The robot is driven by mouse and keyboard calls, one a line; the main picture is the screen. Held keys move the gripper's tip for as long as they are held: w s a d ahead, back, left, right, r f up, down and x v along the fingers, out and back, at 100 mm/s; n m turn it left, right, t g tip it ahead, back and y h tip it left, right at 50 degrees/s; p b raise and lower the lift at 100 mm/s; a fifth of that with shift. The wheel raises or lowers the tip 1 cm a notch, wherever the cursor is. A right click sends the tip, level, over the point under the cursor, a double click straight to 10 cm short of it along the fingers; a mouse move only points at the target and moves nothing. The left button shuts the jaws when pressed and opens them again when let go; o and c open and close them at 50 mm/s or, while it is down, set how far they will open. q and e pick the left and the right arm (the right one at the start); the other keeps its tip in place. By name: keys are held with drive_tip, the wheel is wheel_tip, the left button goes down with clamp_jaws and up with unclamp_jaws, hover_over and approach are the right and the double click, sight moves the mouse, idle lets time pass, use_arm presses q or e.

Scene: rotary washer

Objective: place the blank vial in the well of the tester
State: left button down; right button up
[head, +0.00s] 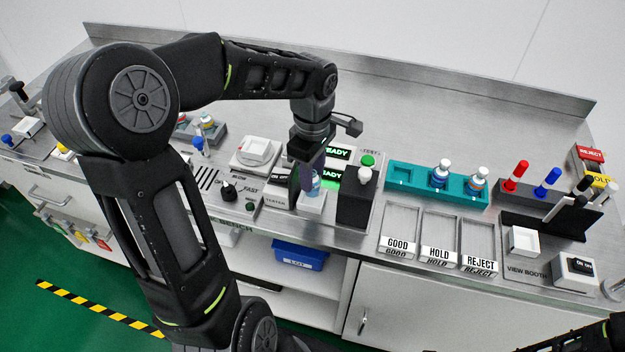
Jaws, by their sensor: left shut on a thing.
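My left gripper (308,178) points down over the tester (278,202) and is shut on a small vial (316,187) with a light blue body. The fingers hide much of the vial. The vial is upright, right above the white block (312,203) at the front of the tester. I cannot tell whether its bottom is inside the well, as the well's opening is hidden. Green lit READY displays (333,176) show behind it. My right gripper is out of view; only a dark part of my right arm shows at the lower right corner.
A dark block (354,208) with a white top piece stands close to the right of the vial. A teal rack (403,184) holds two vials, and GOOD, HOLD and REJECT trays (437,228) lie in front of it. A white scale-like device (256,150) stands left.

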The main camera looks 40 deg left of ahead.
use_arm(q)
drive_tip(key=shift+f, duration=1.45)
drive_tip(key=shift+f, duration=0.25)
drive_tip(key=c, duration=1)
unclamp_jaws()
drive_tip(key=shift+r, duration=0.1)
drive_tip(key=shift+o, duration=0.2)
drive_tip(key=shift+r, duration=0.1)
wheel_tip(320, 180, up, 12)
drive_tip(key=shift+r+b, duration=0.1)
drive_tip(key=shift+b, duration=0.4)
